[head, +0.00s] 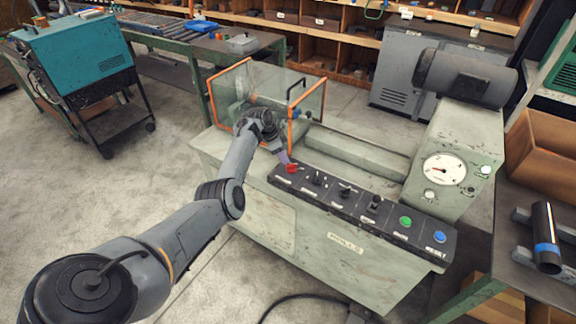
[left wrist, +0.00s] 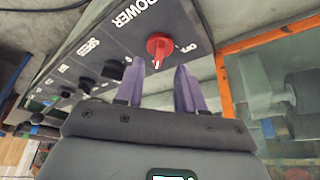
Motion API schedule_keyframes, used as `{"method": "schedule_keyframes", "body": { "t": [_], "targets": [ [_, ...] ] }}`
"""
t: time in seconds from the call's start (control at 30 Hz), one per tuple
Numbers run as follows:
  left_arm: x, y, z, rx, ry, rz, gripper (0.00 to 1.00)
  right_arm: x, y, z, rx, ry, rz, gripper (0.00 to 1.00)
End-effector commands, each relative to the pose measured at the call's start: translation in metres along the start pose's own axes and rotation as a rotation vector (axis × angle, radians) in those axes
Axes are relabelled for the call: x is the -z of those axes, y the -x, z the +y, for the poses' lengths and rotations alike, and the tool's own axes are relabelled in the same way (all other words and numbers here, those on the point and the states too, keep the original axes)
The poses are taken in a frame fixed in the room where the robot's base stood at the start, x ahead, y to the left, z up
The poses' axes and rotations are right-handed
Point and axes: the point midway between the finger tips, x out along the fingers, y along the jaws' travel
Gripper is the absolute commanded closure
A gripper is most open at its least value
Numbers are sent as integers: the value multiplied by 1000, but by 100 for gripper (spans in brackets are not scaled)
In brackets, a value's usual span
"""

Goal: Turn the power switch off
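The red power switch (head: 291,169) is a rotary knob at the left end of the black control panel (head: 334,202). In the left wrist view the red knob (left wrist: 160,48) sits beside the words POWER and OFF. A pale mark shows on it, but its exact setting is hard to tell. My left gripper (head: 284,157) reaches down to the knob from the upper left. In the left wrist view its two purple fingers (left wrist: 160,72) are apart, with the knob just beyond the gap between their tips. Contact is not clear. My right gripper is not in view.
The panel also has several dark levers, a green button (head: 405,221) and a blue button (head: 439,237). An orange-framed clear guard (head: 292,125) stands close behind my left gripper. A dial gauge (head: 444,169) is at the right. A black pipe (head: 546,225) lies on the right-hand table.

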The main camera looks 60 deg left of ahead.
Motion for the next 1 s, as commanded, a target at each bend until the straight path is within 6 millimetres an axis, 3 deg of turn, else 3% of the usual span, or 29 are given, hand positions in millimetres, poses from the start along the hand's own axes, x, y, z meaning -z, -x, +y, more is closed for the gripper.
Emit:
{"method": "schedule_keyframes", "body": {
  "t": [0.1,0.3,0.77,1.0],
  "targets": [
    [0,-22,0,-1,0,1,62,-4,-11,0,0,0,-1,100],
    [0,-44,0,0,0,1,62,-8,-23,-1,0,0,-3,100],
    [0,-52,0,1,0,0,62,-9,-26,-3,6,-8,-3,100],
    [0,-52,0,1,0,0,95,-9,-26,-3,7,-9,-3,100]
  ]
}}
